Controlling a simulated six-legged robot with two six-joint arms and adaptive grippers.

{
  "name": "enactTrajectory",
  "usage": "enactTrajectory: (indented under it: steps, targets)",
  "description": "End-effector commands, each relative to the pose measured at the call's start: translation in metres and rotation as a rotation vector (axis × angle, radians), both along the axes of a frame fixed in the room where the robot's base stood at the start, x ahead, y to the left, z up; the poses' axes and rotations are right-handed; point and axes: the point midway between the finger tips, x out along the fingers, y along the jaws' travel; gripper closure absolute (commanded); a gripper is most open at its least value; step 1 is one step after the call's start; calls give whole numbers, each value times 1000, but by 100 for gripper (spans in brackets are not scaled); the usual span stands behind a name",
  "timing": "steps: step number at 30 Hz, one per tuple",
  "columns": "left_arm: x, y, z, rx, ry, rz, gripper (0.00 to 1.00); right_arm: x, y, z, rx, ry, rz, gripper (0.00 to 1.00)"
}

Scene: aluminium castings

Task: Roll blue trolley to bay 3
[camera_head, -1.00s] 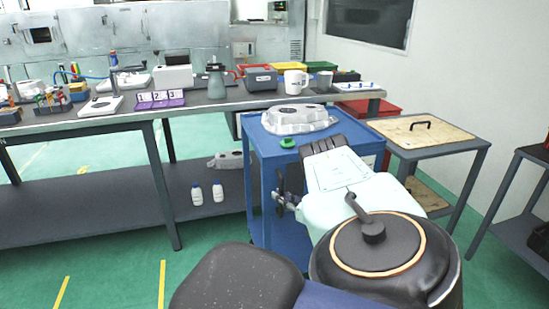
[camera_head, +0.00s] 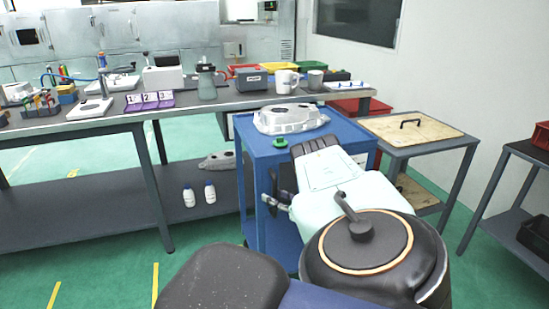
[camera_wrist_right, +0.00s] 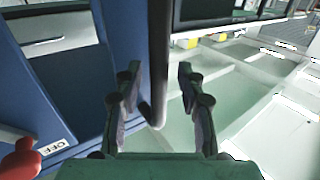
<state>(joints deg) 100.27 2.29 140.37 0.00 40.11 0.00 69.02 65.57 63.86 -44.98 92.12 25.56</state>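The blue trolley (camera_head: 262,165) stands at the right end of the long bench. A silver aluminium casting (camera_head: 290,119) and a small green object (camera_head: 280,142) are on its top. My right gripper (camera_head: 270,193) is at the trolley's near side, partly hidden by my own arm. In the right wrist view the gripper (camera_wrist_right: 155,75) has its two fingers spread apart. A dark upright bar (camera_wrist_right: 158,60) by the blue panel (camera_wrist_right: 75,75) shows between them; I cannot tell if they touch it. My left gripper is not in view.
Purple number cards (camera_head: 150,100) stand on the bench (camera_head: 70,128). A wooden-topped table (camera_head: 412,133) is close on the trolley's right. Yellow lines (camera_head: 155,285) mark the green floor. A red knob (camera_wrist_right: 20,160) and an OFF label (camera_wrist_right: 52,147) show in the wrist view.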

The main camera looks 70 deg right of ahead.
Motion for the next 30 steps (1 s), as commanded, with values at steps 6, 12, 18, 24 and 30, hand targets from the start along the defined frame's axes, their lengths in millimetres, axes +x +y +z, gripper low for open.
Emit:
enactTrajectory:
  steps: [6,12,18,24,30]
  targets:
    - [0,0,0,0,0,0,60,-28,6,0,2,2,-5,61]
    - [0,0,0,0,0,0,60,-69,18,-1,2,5,-4,61]
    - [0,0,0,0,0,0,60,-100,28,-1,1,5,-1,61]
    - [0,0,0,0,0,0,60,-114,32,-1,1,2,-1,61]
    - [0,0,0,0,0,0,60,-115,32,0,1,1,-1,61]
